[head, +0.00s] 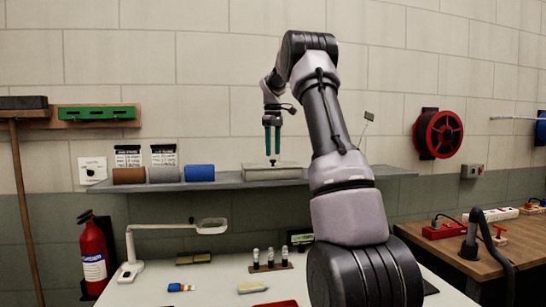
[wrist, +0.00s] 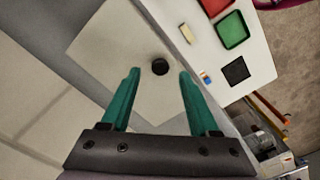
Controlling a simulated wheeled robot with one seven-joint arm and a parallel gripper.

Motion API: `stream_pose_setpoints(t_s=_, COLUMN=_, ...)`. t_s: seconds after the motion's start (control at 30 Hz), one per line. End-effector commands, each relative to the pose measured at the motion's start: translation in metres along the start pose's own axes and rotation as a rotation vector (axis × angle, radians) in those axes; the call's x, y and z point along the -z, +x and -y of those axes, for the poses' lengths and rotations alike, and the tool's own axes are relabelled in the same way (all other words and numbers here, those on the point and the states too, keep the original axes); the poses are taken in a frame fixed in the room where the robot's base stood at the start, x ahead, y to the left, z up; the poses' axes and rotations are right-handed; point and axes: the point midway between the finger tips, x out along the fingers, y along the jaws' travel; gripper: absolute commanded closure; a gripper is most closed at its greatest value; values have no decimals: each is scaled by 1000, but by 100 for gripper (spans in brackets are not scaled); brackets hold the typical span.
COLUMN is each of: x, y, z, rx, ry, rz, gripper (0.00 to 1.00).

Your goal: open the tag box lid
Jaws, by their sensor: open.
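The tag box (head: 290,171) is a low, pale box on the wall shelf. Its lid (wrist: 115,50) fills the middle of the wrist view as a pale flat panel, lying flat, with a round dark knob (wrist: 160,67) on it. My gripper (head: 272,153) points straight down above the box, with its two green fingers parted. In the wrist view my gripper (wrist: 159,73) has one finger on each side of the knob as seen from above. Nothing is between the fingers that I can see being held. I cannot tell how far the fingertips are above the knob.
The grey shelf (head: 235,183) also carries brown, grey and blue rolls (head: 200,173) to the left of the box, with dark-labelled packs behind them. The wall is close behind the shelf. Below is a white table (head: 215,275) with a lamp (head: 211,226) and small items.

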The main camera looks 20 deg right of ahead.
Motion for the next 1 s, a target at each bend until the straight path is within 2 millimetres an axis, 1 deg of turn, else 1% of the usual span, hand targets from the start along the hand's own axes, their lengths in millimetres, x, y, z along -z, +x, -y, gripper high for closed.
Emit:
stream_pose_setpoints(t_s=0.03, x=0, y=8, z=1, rx=3, ry=-1, rz=1, gripper=39)
stream_pose_setpoints(t_s=0.1, x=0, y=16, z=0, rx=1, ry=-1, rz=1, gripper=39)
stream_pose_setpoints(t_s=0.2, x=0, y=24, z=0, rx=1, ry=0, rz=0, gripper=39)
stream_pose_setpoints(t_s=0.33, x=0, y=28, z=0, rx=1, ry=0, rz=-1, gripper=39)
stream_pose_setpoints(t_s=0.53, x=0, y=29, z=0, rx=1, ry=0, rz=-1, gripper=39)
stream_pose_setpoints(t_s=0.57, x=0, y=28, z=0, rx=1, ry=0, rz=-1, gripper=42)
stream_pose_setpoints(t_s=0.6, x=0, y=28, z=0, rx=1, ry=0, rz=-1, gripper=58)
stream_pose_setpoints(t_s=0.67, x=0, y=28, z=0, rx=1, ry=0, rz=-1, gripper=81)
stream_pose_setpoints(t_s=0.7, x=0, y=28, z=0, rx=0, ry=0, rz=-1, gripper=96)
stream_pose_setpoints(t_s=0.73, x=0, y=28, z=0, rx=0, ry=0, rz=-1, gripper=100)
stream_pose_setpoints(t_s=1.0, x=0, y=28, z=0, rx=0, ry=0, rz=-1, gripper=100)
